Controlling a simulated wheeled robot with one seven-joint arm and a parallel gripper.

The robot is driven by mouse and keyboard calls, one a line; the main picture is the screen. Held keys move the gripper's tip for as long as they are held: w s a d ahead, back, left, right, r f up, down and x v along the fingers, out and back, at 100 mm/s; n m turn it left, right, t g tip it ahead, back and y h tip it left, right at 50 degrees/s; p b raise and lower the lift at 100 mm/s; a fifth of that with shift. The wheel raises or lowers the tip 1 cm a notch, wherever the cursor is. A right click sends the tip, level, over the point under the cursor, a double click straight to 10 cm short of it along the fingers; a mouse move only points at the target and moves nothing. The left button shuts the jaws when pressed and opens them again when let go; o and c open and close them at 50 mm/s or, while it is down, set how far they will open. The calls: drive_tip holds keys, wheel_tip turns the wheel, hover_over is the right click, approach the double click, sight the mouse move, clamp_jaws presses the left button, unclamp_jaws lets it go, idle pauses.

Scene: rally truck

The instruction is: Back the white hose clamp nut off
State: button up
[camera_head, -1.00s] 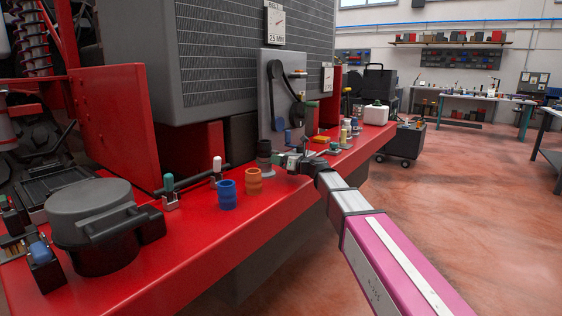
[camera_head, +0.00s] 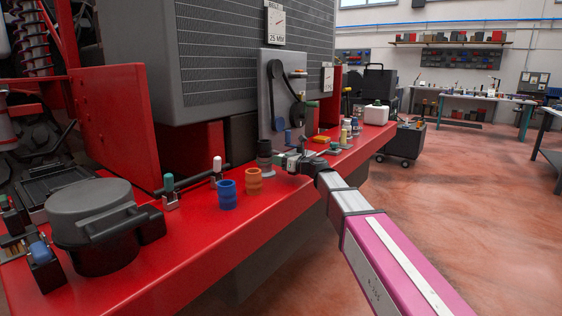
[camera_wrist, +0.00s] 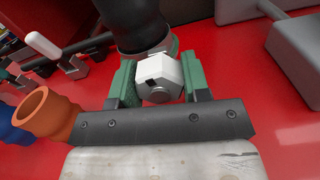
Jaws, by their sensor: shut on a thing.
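The white hose clamp nut (camera_wrist: 160,76) is a six-sided block with a small dark mark, in the upper middle of the wrist view. My gripper (camera_wrist: 159,80) is shut on it, with one green finger at each side. A dark hose end (camera_wrist: 132,25) lies just behind the nut. In the head view my gripper (camera_head: 299,163) is at the red shelf beside the dark hose (camera_head: 264,152). The nut is too small there to make out clearly.
An orange hose piece (camera_head: 253,182) and a blue one (camera_head: 227,194) stand left of my gripper. A white-tipped lever (camera_head: 217,168) stands behind them. The red shelf (camera_head: 190,240) is bare along its front, and open floor lies to the right.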

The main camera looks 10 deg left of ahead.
drive_tip(key=n, duration=1)
drive_tip(key=shift+n, duration=0.4)
drive_tip(key=n, duration=0.3)
drive_tip(key=shift+w+n, duration=0.1)
drive_tip(key=shift+n, duration=0.2)
drive_tip(key=n, duration=1.3)
drive_tip(key=shift+r, duration=0.1)
drive_tip(key=shift+n, duration=0.3)
drive_tip(key=o, duration=0.9)
drive_tip(key=shift+a, duration=0.1)
drive_tip(key=shift+o, duration=0.2)
